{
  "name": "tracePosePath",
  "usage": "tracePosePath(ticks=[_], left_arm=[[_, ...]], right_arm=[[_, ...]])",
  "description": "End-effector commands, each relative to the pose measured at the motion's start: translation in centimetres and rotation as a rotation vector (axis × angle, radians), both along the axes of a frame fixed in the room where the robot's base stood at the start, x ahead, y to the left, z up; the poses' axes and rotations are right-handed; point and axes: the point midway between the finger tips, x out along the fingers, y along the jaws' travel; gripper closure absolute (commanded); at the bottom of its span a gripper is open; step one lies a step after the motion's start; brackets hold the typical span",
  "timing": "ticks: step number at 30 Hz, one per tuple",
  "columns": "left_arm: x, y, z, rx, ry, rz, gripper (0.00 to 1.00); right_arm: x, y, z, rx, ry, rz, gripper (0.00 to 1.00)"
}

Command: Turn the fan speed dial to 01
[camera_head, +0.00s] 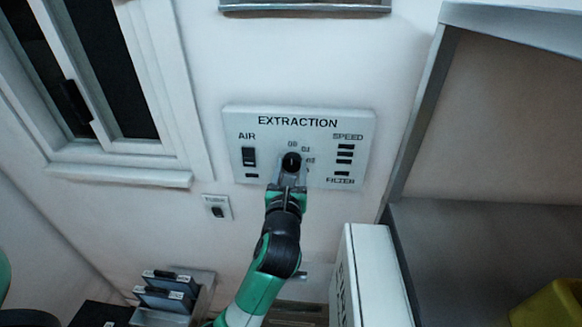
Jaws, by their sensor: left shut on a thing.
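The extraction panel (232,125) is a white plate on the wall. The fan speed dial (291,160) is a round black knob in its middle. Small position marks run around the dial from its top to its right; they look like 00, 01 and 02, but are too small to read surely. My left gripper (290,173) reaches up from below and is shut on the dial, with a finger on either side of it. Where the dial points cannot be told. The gripper covers the lower part of the dial. My right gripper is out of view.
An AIR switch (249,157) is left of the dial; SPEED bars (345,154) and a FILTER label are right. A small wall switch (217,208) sits lower left. A window (110,80) is left. A white box (370,270) stands close right of my arm, beside a grey shelf unit (440,215).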

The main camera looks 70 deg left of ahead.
Motion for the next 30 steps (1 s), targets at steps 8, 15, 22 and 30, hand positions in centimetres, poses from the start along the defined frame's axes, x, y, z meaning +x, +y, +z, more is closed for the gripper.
tracePosePath(ticks=[8,15,22,30], left_arm=[[0.0,0.0,0.6,0.054,0.101,-0.001,0.98],[0.1,-0.1,0.7,0.147,0.265,-0.001,0.98],[0.2,-0.1,0.1,0.245,0.430,0.000,0.98],[0.3,-0.1,-0.1,0.334,0.582,0.001,0.98]], right_arm=[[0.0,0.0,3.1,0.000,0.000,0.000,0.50],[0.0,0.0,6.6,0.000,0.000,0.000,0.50],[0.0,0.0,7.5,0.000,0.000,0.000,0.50],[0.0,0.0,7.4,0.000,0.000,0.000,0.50]])
